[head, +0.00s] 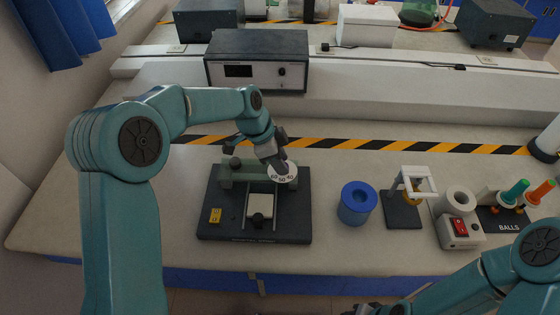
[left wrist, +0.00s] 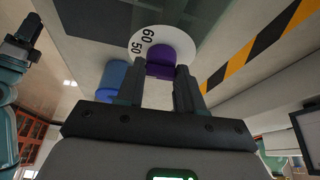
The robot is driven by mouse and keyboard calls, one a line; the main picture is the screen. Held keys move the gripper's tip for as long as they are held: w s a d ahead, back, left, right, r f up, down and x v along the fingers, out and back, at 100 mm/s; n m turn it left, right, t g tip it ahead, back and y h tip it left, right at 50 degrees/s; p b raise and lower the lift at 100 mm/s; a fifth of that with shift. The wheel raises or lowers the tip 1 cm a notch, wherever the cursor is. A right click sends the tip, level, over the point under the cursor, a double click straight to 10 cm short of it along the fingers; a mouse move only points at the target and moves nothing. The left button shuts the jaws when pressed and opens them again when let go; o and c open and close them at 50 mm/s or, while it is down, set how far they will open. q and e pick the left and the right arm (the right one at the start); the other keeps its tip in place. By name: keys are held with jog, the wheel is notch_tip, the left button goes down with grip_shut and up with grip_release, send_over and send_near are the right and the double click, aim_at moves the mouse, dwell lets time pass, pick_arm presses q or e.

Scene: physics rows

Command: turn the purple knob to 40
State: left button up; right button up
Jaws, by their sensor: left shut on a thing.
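The purple knob (left wrist: 160,66) shows in the left wrist view between the two fingers of my left gripper (left wrist: 160,82). The fingers are shut on it. A white dial (left wrist: 163,40) with black numbers surrounds the knob, and 50 and 60 are readable there. In the head view the dial (head: 285,174) sits at the back right of a dark apparatus base (head: 220,222), with numbers partly readable. There my left gripper (head: 277,164) reaches down onto the dial and hides the knob. I cannot read the exact setting.
A blue cup-like container (head: 356,204) stands right of the apparatus. A grey instrument (head: 258,60) stands behind.

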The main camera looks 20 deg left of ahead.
pick_arm(q)
jog(key=n+b, duration=0.1)
jog(key=n+t+b, duration=0.1)
jog(key=n, duration=0.1)
jog(key=shift+s+f+y, duration=0.15)
jog(key=shift+f+y, duration=0.05)
jog(key=shift+y, duration=0.1)
jog(key=shift+d+r+n+t+y+b, duration=0.1)
jog(key=shift+n+t+y+b, duration=0.25)
jog(key=shift+n+b, duration=0.6)
jog(key=shift+d+r+n+t+y+b, duration=0.1)
jog(key=shift+n+t+y+b, duration=0.3)
jog(key=shift+n, duration=0.95)
jog(key=shift+g, duration=0.25)
jog(key=o, duration=1)
jog(key=shift+o, duration=0.2)
jog(key=v, duration=1.6)
jog(key=shift+s, duration=0.2)
jog(key=shift+a+r, duration=0.1)
